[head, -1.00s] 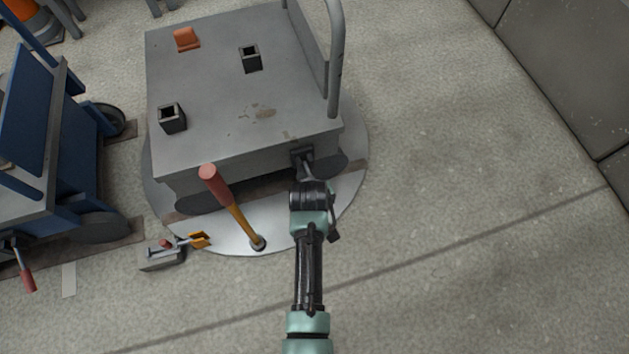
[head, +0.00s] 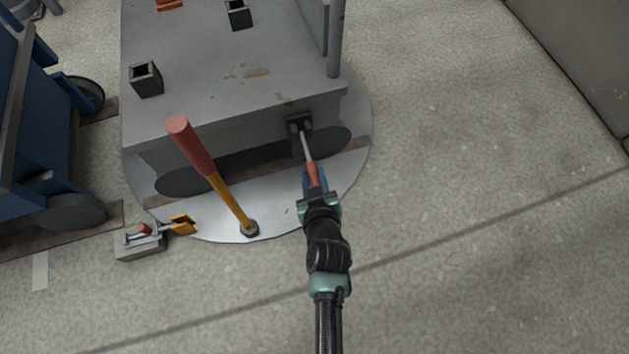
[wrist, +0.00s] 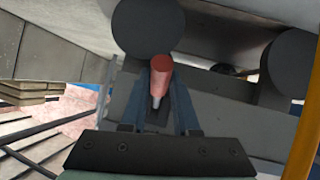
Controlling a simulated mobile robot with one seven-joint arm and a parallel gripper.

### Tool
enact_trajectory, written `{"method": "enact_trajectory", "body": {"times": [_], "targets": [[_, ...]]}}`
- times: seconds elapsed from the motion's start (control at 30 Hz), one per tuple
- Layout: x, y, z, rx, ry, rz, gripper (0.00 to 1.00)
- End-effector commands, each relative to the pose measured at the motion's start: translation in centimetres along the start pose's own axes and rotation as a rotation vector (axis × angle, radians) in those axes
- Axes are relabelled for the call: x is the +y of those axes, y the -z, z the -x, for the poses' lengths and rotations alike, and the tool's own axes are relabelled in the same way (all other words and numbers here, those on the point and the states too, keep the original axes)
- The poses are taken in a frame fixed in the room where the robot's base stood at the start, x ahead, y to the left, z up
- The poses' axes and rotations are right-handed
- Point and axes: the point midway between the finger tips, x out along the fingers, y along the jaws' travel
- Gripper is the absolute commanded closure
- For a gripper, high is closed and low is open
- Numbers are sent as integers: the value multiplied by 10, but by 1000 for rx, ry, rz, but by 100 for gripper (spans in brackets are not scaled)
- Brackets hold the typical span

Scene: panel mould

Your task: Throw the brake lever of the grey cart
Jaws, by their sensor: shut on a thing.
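The grey cart (head: 215,70) stands on a round metal plate (head: 275,215) in the head view. Its brake lever (head: 306,148) has a grey shaft and a red grip, and comes out of a dark bracket (head: 298,122) at the right of the cart's near side. The lever slopes down toward me. My gripper (head: 315,182) is shut on the red grip. In the wrist view the red grip (wrist: 161,78) sits between the two blue-grey fingers, with dark wheels behind it.
A yellow lever with a red handle (head: 190,145) rises from the plate left of my gripper. A blue cart (head: 40,130) stands at the left. Floor on the right is clear.

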Motion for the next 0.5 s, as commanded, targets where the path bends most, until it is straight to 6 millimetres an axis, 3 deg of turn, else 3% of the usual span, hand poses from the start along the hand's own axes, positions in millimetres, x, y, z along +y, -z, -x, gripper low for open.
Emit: {"method": "enact_trajectory", "body": {"times": [0.5], "targets": [[-2,-1,-4,43,-3,-8,100]]}}
